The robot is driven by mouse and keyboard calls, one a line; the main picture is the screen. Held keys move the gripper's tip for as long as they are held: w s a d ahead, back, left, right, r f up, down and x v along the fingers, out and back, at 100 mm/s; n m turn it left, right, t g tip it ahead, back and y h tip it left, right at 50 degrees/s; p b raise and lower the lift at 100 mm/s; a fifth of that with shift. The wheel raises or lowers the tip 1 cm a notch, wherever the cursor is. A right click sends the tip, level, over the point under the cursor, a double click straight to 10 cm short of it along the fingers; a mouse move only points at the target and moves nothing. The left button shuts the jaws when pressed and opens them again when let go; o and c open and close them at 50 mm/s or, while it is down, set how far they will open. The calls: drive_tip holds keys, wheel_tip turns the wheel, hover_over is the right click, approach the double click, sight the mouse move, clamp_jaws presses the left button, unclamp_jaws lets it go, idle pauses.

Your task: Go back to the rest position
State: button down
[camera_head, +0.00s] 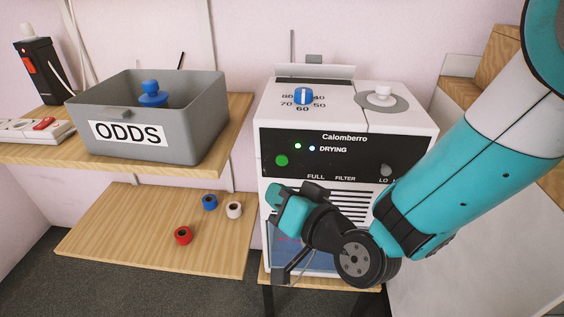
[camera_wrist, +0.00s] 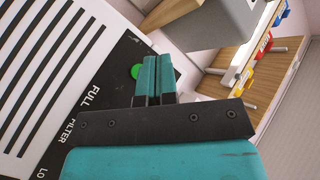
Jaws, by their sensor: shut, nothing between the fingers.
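My gripper (camera_wrist: 156,78) is shut and empty in the wrist view, its two teal fingers pressed together. In the head view my gripper (camera_head: 286,208) hangs in front of the white Calomberro drying machine (camera_head: 346,126), low on its front face and below the FULL and FILTER labels. The arm reaches in from the upper right and is bent at the wrist. The gripper and arm hide part of the machine's vents and lower front. In the wrist view the machine's front panel (camera_wrist: 45,75) and a green button (camera_wrist: 136,71) lie beyond the gripper. I cannot tell whether the gripper touches the machine.
A grey ODDS box (camera_head: 190,125) with a blue knobbed object (camera_head: 152,95) inside stands on the left wooden shelf (camera_head: 240,108). A power strip (camera_head: 35,128) lies left of the box.

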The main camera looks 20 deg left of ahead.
drive_tip(key=shift+s+d, duration=0.1)
drive_tip(key=shift+s, duration=0.3)
drive_tip(key=shift+r, duration=0.1)
drive_tip(key=d+r+n+g+h, duration=0.2)
drive_tip(key=d+r+g+h, duration=0.15)
drive_tip(key=d+r, duration=0.45)
drive_tip(key=s+d+r+g+h, duration=0.1)
drive_tip(key=s+d+g+h, duration=0.15)
drive_tip(key=s+d, duration=0.55)
drive_tip(key=s+d+g+h, duration=0.2)
drive_tip(key=s+d+h, duration=0.1)
drive_tip(key=d, duration=0.8)
wheel_tip(320, 180, up, 20)
drive_tip(key=s+d+p, duration=0.1)
drive_tip(key=p, duration=1.8)
drive_tip(key=shift+f+n+h, duration=0.2)
drive_tip(key=shift+n+h, duration=0.1)
drive_tip(key=shift+h, duration=0.1)
drive_tip(key=shift+d, duration=0.1)
